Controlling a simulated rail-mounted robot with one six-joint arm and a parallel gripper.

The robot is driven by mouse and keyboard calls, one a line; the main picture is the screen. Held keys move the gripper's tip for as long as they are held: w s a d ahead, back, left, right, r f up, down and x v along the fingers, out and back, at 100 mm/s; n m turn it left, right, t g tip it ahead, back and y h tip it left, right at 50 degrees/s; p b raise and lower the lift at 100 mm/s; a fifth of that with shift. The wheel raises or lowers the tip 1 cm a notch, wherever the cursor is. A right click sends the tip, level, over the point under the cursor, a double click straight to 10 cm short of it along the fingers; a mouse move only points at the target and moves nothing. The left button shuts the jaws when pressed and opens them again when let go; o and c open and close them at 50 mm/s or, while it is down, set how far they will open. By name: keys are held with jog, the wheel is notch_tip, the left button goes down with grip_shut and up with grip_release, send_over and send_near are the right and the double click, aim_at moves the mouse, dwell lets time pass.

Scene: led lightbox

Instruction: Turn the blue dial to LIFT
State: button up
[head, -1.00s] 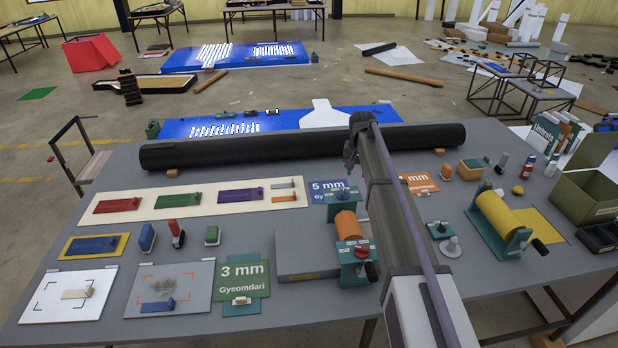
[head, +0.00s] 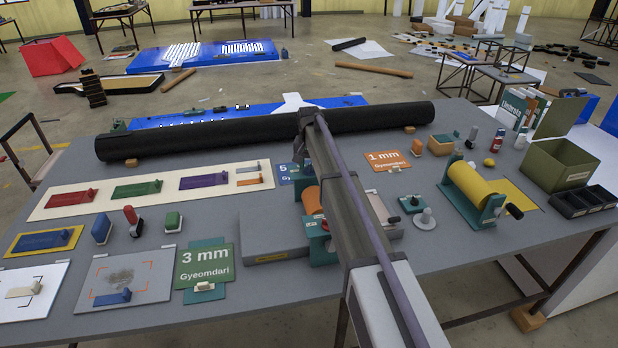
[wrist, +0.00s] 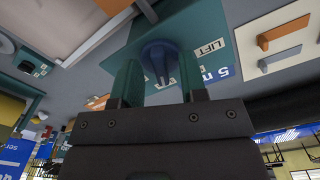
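The blue dial (wrist: 158,58) sits on a teal plate (wrist: 190,22) in the wrist view. Its ridge runs roughly up and down in the picture, toward a small label at its lower end that I cannot read fully. The LIFT label (wrist: 210,48) lies to the right of the dial. My gripper (wrist: 160,82) is open, with one green finger on each side of the dial. I cannot tell whether the fingers touch it. In the head view my arm hides the dial and gripper; the teal press with an orange roller (head: 311,198) shows beside the arm.
A long black tube (head: 220,134) lies across the back of the table. A grey slab (head: 270,235) is left of the press. A green 3 mm sign (head: 205,266) stands at the front. A yellow roller (head: 472,183) stands to the right.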

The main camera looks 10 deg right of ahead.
jog(key=shift+f, duration=0.15)
grip_shut()
jog(key=shift+n, duration=0.3)
dwell(0.3)
jog(key=n, duration=0.3)
jog(key=shift+n, duration=0.3)
jog(key=n, duration=0.4)
jog(key=shift+d+n, duration=0.1)
jog(key=shift+n, duration=0.2)
jog(key=n, duration=0.4)
jog(key=shift+d, duration=0.1)
jog(key=n, duration=0.5)
jog(key=shift+w, duration=0.1)
